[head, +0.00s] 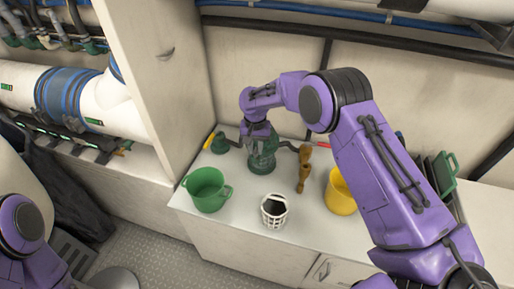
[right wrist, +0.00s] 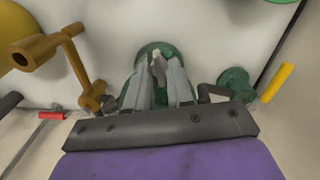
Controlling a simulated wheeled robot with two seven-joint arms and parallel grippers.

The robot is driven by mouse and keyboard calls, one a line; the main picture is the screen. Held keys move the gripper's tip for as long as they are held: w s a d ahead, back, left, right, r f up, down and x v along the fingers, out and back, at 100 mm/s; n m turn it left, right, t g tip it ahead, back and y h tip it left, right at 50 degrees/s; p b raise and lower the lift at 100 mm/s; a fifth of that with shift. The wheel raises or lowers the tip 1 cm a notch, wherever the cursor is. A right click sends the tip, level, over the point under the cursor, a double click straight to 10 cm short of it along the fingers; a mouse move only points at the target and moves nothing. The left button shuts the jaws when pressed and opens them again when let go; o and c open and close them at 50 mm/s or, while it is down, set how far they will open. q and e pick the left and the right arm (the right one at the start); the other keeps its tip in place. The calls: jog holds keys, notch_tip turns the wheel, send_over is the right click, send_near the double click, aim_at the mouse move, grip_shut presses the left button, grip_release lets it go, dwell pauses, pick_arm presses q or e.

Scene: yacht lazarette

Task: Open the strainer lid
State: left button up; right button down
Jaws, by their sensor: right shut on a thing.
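The strainer (head: 262,160) is a dark green, partly see-through canister standing upright on the white counter near the back wall. Dark pipe stubs stick out at its sides. My right gripper (head: 259,138) reaches down onto its top from above. In the right wrist view the two grey fingers (right wrist: 159,78) are shut on a small pale upright piece of the strainer lid (right wrist: 158,64). The green round top shows around the fingertips, and the fingers hide much of it. Only a purple part of my left arm shows at the lower left of the head view, without its gripper.
A green bucket (head: 207,190), a white basket (head: 274,211) with dark contents and a yellow bucket (head: 340,193) stand in front. A bronze fitting (head: 304,168) is right of the strainer. A green fitting (head: 219,143) and yellow handle (head: 209,141) are left. A tall panel (head: 160,80) bounds the left.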

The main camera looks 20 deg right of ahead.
jog(key=shift+w+d+r, duration=0.15)
jog(key=shift+w+r, duration=0.15)
jog(key=shift+r, duration=0.15)
dwell(0.4)
jog(key=c, duration=1)
grip_release()
jog(key=shift+s, duration=0.3)
jog(key=shift+f, duration=0.1)
notch_tip(320, 180, up, 11)
jog(key=shift+f+b, duration=0.15)
jog(key=shift+b, duration=0.85)
